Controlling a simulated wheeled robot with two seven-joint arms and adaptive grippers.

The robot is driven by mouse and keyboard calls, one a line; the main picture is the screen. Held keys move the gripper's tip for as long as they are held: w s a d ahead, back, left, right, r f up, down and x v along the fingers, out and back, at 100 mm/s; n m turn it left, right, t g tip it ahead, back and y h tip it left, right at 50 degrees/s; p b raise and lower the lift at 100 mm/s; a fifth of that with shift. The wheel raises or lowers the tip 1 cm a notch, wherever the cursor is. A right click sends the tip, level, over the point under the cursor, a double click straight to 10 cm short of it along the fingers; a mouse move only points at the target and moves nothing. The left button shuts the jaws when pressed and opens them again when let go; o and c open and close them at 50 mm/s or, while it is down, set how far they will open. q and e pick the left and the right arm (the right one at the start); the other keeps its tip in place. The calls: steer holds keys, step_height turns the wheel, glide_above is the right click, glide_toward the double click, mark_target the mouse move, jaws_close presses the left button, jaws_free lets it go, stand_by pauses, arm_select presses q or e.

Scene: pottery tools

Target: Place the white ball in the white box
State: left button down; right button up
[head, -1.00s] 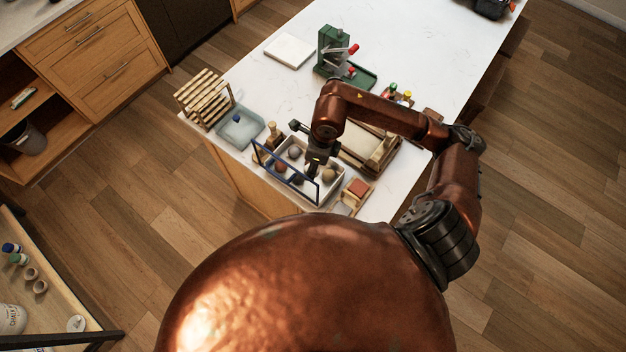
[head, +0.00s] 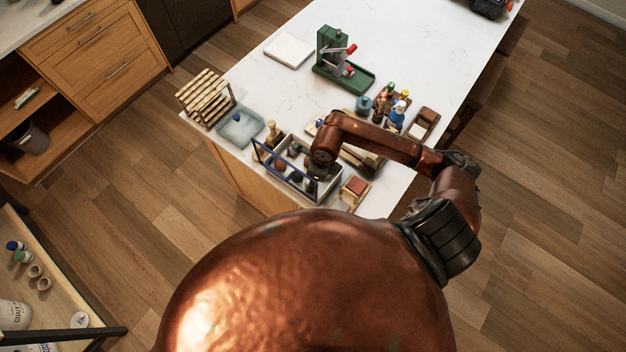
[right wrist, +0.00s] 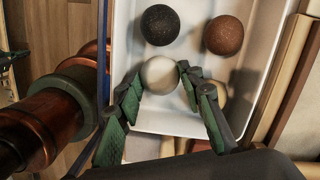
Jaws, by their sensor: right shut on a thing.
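The white ball (right wrist: 160,75) sits between the fingers of my right gripper (right wrist: 161,82), which is shut on it in the right wrist view. The ball and fingers are over or inside the white box (right wrist: 188,60); I cannot tell if the ball touches its floor. In the head view my right gripper (head: 318,176) is at the right part of the box, and my wrist hides the ball. A dark ball (right wrist: 160,25) and a brown ball (right wrist: 224,35) lie in the box beyond the white ball.
A blue frame (head: 268,163) runs along the box's near side. A blue-grey tray (head: 240,131) and a wooden rack (head: 205,97) stand to the left. A green press (head: 340,68) and bottles (head: 397,115) stand farther back. The table's back middle is clear.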

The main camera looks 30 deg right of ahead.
steer(key=shift+f, duration=0.1)
steer(key=shift+s+f, duration=0.1)
steer(key=o, duration=0.8)
steer(key=shift+o, duration=0.4)
steer(key=shift+r, duration=0.3)
arm_select(q)
steer(key=shift+s+f+b, duration=0.1)
steer(key=shift+f+b, duration=1.2)
arm_select(e)
step_height(320, 180, up, 12)
steer(key=s+d, duration=0.1)
steer(key=shift+d, duration=0.15)
steer(key=shift+s+f, duration=0.1)
steer(key=shift+f, duration=0.05)
